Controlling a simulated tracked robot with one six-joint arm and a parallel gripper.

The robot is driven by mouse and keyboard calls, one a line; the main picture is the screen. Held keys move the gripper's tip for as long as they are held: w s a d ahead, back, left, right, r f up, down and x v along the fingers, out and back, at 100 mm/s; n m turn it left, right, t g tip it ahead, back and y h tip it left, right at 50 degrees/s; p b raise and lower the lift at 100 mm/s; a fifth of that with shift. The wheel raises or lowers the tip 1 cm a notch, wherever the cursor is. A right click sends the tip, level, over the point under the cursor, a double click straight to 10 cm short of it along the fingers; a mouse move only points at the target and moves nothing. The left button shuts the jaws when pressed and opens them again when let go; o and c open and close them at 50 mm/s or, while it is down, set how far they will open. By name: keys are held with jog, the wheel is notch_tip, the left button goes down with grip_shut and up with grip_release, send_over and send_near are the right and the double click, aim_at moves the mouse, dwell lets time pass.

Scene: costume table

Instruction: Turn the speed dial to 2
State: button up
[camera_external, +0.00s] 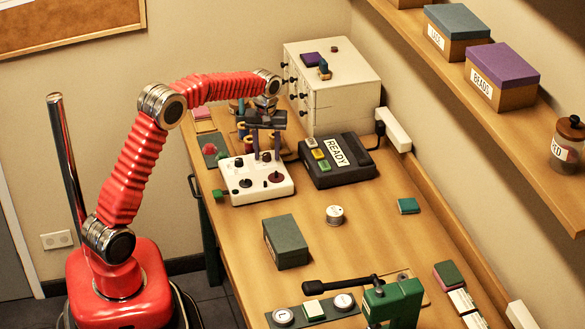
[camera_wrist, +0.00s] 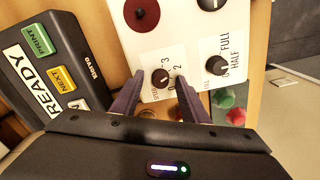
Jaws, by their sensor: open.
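The speed dial (camera_wrist: 160,78) is a small dark round knob on a white control box (camera_wrist: 120,40), with the figures 2 and 3 printed beside it. Part of its label is hidden by a finger, and I cannot tell exactly where its pointer stands. My gripper (camera_wrist: 159,84) is open, with one dark finger on each side of the dial. Whether the fingers touch it is unclear. In the external view my gripper (camera_external: 266,150) points down over the far edge of the white box (camera_external: 235,191).
A second knob marked FULL and HALF (camera_wrist: 216,66) is close on the right. A dark red knob (camera_wrist: 142,13) is on the same box. A black READY device (camera_external: 345,172) stands beside it. A dark box (camera_external: 286,242) and green press (camera_external: 392,303) are nearer the front.

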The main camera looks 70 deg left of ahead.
notch_tip(320, 180, up, 14)
jog(key=shift+f, duration=0.15)
dwell(0.7)
jog(key=m, duration=0.2)
send_over(266, 154)
notch_tip(266, 154, down, 4)
jog(key=s+d+f+m, duration=0.1)
jog(key=s+d+m, duration=0.1)
jog(key=d, duration=0.2)
jog(key=s+d+r+m+t, duration=0.1)
jog(key=s+d+m, duration=0.3)
jog(key=s+d, duration=0.8)
jog(key=s+d+r+m+t, duration=0.1)
jog(key=s+d+m+t, duration=0.3)
jog(key=s+d, duration=0.9)
jog(key=shift+s+d+r+m+t, duration=0.25)
jog(key=shift+d+m, duration=0.55)
jog(key=shift+d, duration=0.6)
